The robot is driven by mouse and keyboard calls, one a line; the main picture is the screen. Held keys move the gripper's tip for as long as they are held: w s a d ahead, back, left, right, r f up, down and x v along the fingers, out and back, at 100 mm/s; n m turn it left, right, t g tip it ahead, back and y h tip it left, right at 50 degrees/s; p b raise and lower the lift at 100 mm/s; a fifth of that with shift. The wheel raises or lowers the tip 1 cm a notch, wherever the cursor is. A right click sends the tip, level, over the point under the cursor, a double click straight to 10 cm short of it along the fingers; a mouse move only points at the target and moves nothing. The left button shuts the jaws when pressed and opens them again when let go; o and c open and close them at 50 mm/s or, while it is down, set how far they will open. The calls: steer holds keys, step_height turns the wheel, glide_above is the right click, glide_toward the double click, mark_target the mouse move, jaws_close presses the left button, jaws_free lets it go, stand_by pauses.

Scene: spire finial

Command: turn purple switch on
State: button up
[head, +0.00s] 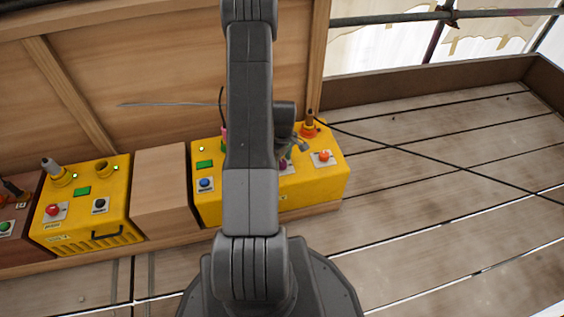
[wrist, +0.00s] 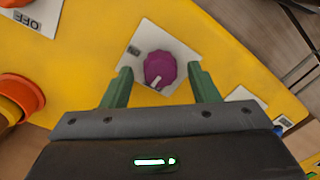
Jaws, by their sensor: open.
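The purple switch (wrist: 160,68) is a round knob with a pale pointer mark, set on a white plate on a yellow box face. In the wrist view my gripper (wrist: 159,82) is open, with one green finger on each side of the knob. The fingers look apart from it; whether they touch it I cannot tell. In the head view the purple switch (head: 283,166) shows only in part, at the right of my arm on the yellow box (head: 330,180). My gripper (head: 292,152) is mostly hidden there behind my arm.
The same box carries a blue button (head: 205,183), an orange-red knob (head: 323,155) and an orange socket (head: 309,129). A wooden block (head: 165,190) and another yellow box (head: 85,205) stand to the left. Cables cross behind. The plank floor (head: 440,190) at right is clear.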

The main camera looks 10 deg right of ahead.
steer(key=shift+f, duration=0.15)
steer(key=shift+c, duration=0.2)
steer(key=c, duration=0.9)
steer(key=shift+c, duration=0.2)
steer(key=shift+m, duration=0.3)
steer(key=m, duration=0.3)
steer(key=shift+m, duration=0.3)
steer(key=m, duration=0.4)
steer(key=shift+m, duration=0.3)
steer(key=m, duration=0.4)
steer(key=shift+s+t, duration=0.1)
steer(key=shift+t, duration=0.2)
steer(key=m+p, duration=0.1)
steer(key=m, duration=0.4)
